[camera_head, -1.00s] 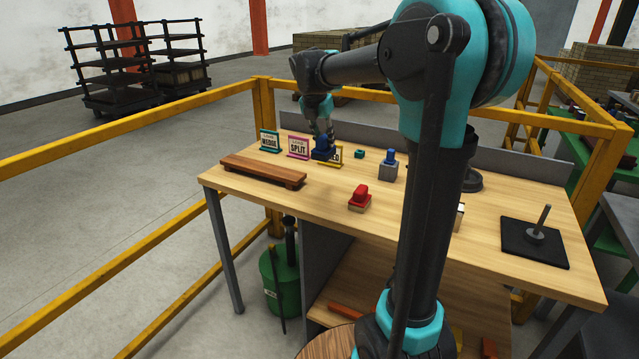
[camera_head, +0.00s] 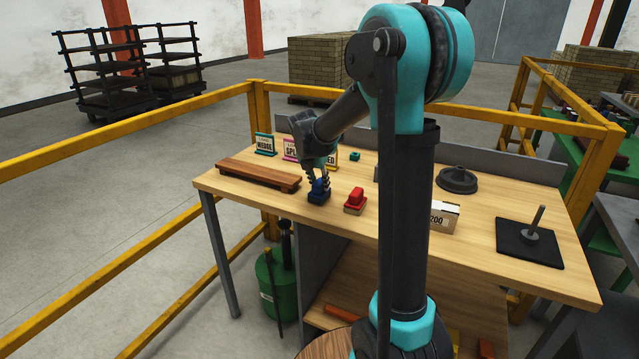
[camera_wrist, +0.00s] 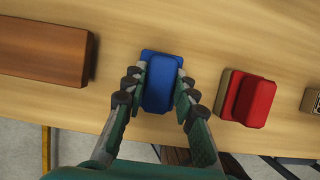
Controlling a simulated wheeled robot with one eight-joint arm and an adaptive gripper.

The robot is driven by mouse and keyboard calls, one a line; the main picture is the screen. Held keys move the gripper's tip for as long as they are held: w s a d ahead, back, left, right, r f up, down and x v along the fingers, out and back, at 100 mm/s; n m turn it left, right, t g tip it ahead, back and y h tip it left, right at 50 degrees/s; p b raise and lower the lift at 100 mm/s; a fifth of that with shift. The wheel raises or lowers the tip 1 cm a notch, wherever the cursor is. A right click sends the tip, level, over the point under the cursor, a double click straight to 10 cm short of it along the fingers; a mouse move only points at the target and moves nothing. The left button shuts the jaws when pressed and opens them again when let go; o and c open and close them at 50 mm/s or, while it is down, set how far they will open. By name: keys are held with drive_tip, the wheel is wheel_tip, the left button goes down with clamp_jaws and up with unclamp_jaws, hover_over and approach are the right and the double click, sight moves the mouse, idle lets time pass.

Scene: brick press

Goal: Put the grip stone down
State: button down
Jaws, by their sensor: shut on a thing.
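A blue grip stone (camera_head: 318,196), a rounded block on a wider blue base, is at the front left of the wooden bench. My gripper (camera_head: 321,180) points down over it, with the fingers shut on its two sides. In the wrist view the blue stone (camera_wrist: 159,84) stands upright between the fingers, its base showing beyond them. It is at or very near the bench top; I cannot tell whether it touches.
A red block on a tan base (camera_head: 355,200) is close to the right. A brown wooden board (camera_head: 258,174) lies to the left. Label signs (camera_head: 264,144) stand behind. A black mat with a post (camera_head: 528,246) is at the far right. The bench's front edge is near.

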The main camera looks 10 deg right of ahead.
drive_tip(key=c, duration=1.2)
unclamp_jaws()
drive_tip(key=shift+f, duration=0.1)
drive_tip(key=v, duration=1.2)
drive_tip(key=s+d+f+m+y, duration=0.1)
drive_tip(key=s+d+f+m, duration=0.2)
drive_tip(key=s+f+m, duration=0.7)
drive_tip(key=s+d+f+m+y, duration=0.1)
drive_tip(key=s+d+f+m, duration=0.2)
drive_tip(key=s+f+m, duration=0.7)
drive_tip(key=shift+s+d+f+m+y, duration=0.25)
drive_tip(key=shift+s+d+m+y, duration=0.15)
drive_tip(key=shift+s+m, duration=3.45)
drive_tip(key=shift+w+m, duration=0.55)
drive_tip(key=shift+w, duration=0.05)
